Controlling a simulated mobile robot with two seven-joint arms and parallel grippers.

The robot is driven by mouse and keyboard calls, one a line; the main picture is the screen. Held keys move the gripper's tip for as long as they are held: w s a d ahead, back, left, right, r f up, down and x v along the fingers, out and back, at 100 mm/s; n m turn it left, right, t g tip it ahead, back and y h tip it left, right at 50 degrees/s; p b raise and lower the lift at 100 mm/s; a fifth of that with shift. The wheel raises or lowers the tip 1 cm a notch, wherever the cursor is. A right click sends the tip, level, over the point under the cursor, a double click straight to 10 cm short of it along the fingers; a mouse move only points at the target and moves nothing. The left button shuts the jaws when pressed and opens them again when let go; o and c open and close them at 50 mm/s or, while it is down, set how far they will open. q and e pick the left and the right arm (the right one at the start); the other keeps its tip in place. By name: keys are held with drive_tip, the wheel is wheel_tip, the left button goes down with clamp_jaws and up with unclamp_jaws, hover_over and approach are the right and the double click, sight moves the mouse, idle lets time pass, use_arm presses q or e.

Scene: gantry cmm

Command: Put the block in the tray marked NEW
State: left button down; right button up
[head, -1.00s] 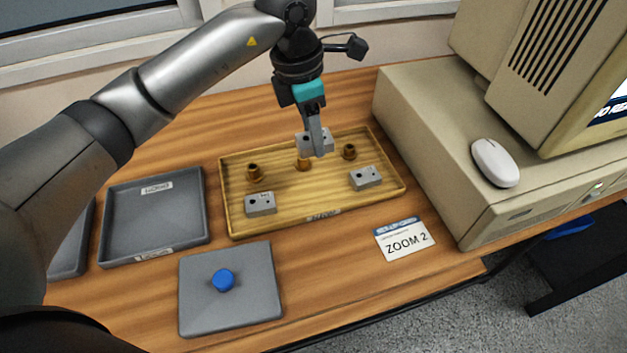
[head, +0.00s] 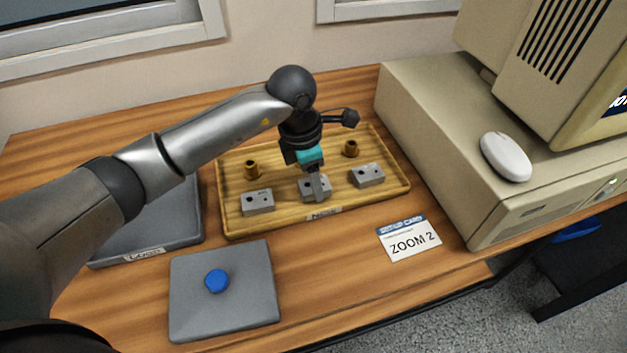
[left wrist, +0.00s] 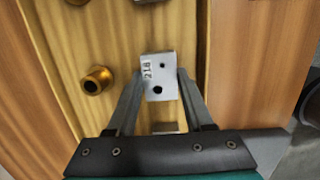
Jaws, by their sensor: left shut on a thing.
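My left gripper (head: 317,184) is shut on a grey metal block (head: 306,190) with dark holes, at the front middle of the wooden tray (head: 231,231). In the left wrist view the block (left wrist: 158,70) sits between the fingertips and bears a small label, seemingly 218. I cannot tell whether it touches the tray floor. Two similar blocks stand in the tray, one to the left (head: 257,202) and one to the right (head: 367,175). The tray's front label is too small to read surely. My right gripper is not in view.
Brass pieces (head: 252,169) stand at the tray's back. A dark grey tray (head: 185,235) lies left, partly behind my arm. A grey plate with a blue knob (head: 216,281) and a ZOOM 2 card (head: 409,239) lie in front. A beige computer (head: 440,150) stands right.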

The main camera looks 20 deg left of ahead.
sight(306, 186)
use_arm(q)
drive_tip(key=shift+f, duration=0.1)
drive_tip(key=c, duration=0.7)
unclamp_jaws()
drive_tip(key=shift+c, duration=0.2)
drive_tip(key=o, duration=0.5)
drive_tip(key=shift+c, duration=0.2)
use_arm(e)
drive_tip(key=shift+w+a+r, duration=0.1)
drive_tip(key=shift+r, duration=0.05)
use_arm(q)
wheel_tip(306, 186, up, 12)
drive_tip(key=s+a+p, duration=0.1)
drive_tip(key=p, duration=0.2)
drive_tip(key=shift+a, duration=0.25)
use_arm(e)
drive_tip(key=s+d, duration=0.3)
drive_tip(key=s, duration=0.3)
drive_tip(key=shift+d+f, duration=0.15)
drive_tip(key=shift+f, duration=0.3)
